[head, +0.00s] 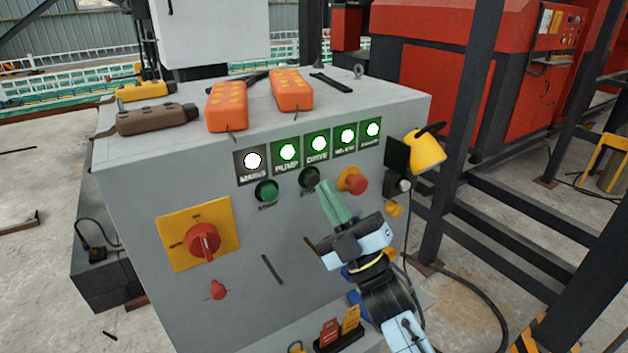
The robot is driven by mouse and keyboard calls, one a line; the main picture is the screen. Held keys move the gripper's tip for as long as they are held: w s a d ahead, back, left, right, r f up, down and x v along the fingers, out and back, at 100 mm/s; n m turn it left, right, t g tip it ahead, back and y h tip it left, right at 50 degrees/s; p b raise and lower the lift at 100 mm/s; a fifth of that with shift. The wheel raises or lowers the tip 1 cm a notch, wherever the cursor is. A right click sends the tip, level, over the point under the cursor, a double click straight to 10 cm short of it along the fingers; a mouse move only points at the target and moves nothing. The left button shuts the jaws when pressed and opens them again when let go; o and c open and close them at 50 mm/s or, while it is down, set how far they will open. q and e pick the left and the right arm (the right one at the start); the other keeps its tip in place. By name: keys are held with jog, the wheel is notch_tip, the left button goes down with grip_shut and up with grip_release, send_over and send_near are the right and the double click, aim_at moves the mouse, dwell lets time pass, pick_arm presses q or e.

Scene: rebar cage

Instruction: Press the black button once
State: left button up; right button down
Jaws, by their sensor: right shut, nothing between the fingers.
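The black button (309,177) sits on the front face of a grey control cabinet (262,230), between a green button (266,191) and a red mushroom button on a yellow base (356,184). My right gripper (325,188) comes in from the lower right. Its green fingers are shut and empty, with the tips just below and to the right of the black button. I cannot tell whether they touch it. The label under the button is partly hidden by the fingers. My left gripper is not in view.
Lit indicators (318,145) line the panel above the buttons. A red rotary switch (203,242) is at left. Orange pendants (291,91) lie on the cabinet top. A yellow lamp-like item (425,150) and dark steel posts (468,120) stand close at right.

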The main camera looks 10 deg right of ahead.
dwell(0.9)
jog(key=shift+w, duration=0.1)
jog(key=shift+w+a, duration=0.15)
jog(key=shift+w, duration=0.15)
jog(key=shift+w, duration=0.15)
dwell(0.4)
jog(key=shift+w+a+b, duration=0.2)
jog(key=shift+w+b, duration=0.2)
jog(key=shift+b, duration=0.05)
jog(key=shift+w, duration=0.2)
dwell(0.5)
jog(key=shift+s, duration=0.1)
jog(key=shift+s+d+p, duration=0.2)
jog(key=shift+s+p, duration=0.05)
jog(key=shift+s, duration=0.3)
jog(key=shift+s+d+p, duration=0.15)
jog(key=shift+s+p, duration=0.05)
jog(key=shift+s, duration=0.3)
